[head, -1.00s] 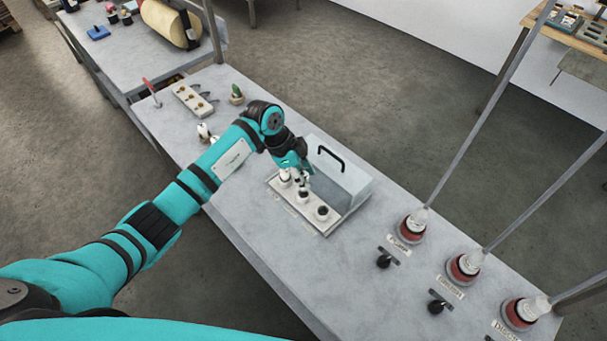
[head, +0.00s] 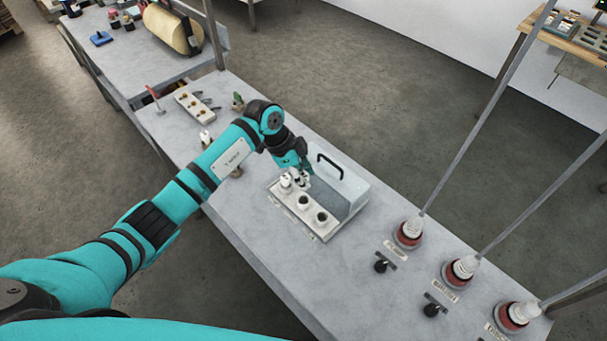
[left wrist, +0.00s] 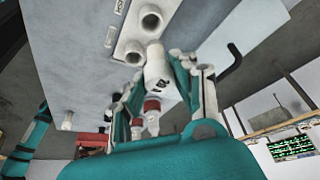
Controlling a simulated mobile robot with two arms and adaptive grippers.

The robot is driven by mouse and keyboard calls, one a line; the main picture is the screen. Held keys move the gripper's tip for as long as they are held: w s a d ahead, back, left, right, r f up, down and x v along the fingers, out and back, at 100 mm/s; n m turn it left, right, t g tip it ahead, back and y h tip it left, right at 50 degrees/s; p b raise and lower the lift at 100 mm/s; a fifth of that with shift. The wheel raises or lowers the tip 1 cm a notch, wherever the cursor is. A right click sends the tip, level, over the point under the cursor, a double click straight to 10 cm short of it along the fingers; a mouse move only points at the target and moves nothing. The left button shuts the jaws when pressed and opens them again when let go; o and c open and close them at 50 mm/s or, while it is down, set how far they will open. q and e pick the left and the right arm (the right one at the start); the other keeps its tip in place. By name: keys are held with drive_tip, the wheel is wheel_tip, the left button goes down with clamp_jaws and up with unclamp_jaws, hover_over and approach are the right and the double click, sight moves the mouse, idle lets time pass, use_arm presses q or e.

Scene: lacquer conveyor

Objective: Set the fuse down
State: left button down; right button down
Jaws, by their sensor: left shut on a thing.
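My left gripper (head: 298,180) is shut on a white cylindrical fuse (left wrist: 157,66). It is at the left end of the fuse box's pale socket strip (head: 306,225). Two round sockets with dark openings show beside it, a middle one (head: 303,202) and a right one (head: 321,217). In the left wrist view the fuse lies between the fingertips (left wrist: 158,75), close to a socket (left wrist: 132,52); I cannot tell whether it touches or is seated. The gripper partly hides the left end of the strip. My right gripper is not in view.
A grey cover with a black handle (head: 330,165) stands right behind the strip. Red-and-white insulators (head: 409,232) with rods and black knobs (head: 381,266) line the bench to the right. A white block with brass studs (head: 194,106) lies at the far left.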

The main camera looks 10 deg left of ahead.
use_arm(q)
drive_tip(key=shift+r, duration=0.3)
